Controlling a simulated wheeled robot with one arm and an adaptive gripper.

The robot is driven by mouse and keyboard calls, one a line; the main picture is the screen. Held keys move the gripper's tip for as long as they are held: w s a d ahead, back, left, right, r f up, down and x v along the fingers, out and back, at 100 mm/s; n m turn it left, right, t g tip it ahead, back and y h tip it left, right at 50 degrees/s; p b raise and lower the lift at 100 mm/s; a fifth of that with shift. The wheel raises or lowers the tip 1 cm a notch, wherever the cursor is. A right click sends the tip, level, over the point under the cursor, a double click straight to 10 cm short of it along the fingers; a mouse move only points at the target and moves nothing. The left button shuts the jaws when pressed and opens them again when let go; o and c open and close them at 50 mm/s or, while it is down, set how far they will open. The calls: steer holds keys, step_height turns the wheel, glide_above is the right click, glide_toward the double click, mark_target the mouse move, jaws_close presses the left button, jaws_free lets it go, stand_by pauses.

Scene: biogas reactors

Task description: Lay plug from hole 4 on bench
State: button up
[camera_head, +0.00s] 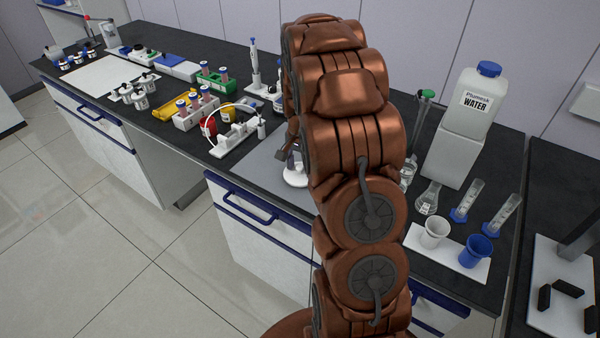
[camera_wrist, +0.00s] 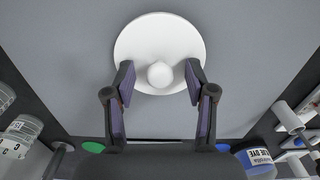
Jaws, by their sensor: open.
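A white round disc with a raised knob, which looks like the plug (camera_wrist: 160,35), lies flat on a grey mat (camera_wrist: 255,40) on the black bench. In the head view the white disc (camera_head: 295,179) shows just left of my arm, on the mat's front part. My gripper (camera_wrist: 160,76) is open above it, one finger on each side of the knob, with a gap to the knob on both sides. In the head view my arm hides most of the gripper. I cannot make out numbered holes in either view.
Left of the mat stand a white rack (camera_head: 232,141) with a thin tube and a yellow holder (camera_head: 177,107). To the right are a flask (camera_head: 428,198), two cups on a white tray (camera_head: 476,268), and a water bottle (camera_head: 480,98) on a white block.

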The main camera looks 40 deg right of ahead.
mark_target(301, 166)
jaws_close()
stand_by(0.3)
stand_by(0.3)
steer(key=shift+r+b, duration=0.9)
steer(key=shift+r, duration=0.65)
steer(key=shift+s+a+r, duration=0.15)
steer(key=shift+s+r, duration=0.05)
steer(key=s+a+r+b, duration=0.1)
steer(key=s+a+b, duration=0.3)
steer(key=s+a, duration=0.5)
steer(key=s, duration=0.3)
steer(key=shift+s+r, duration=0.25)
steer(key=shift+s, duration=0.1)
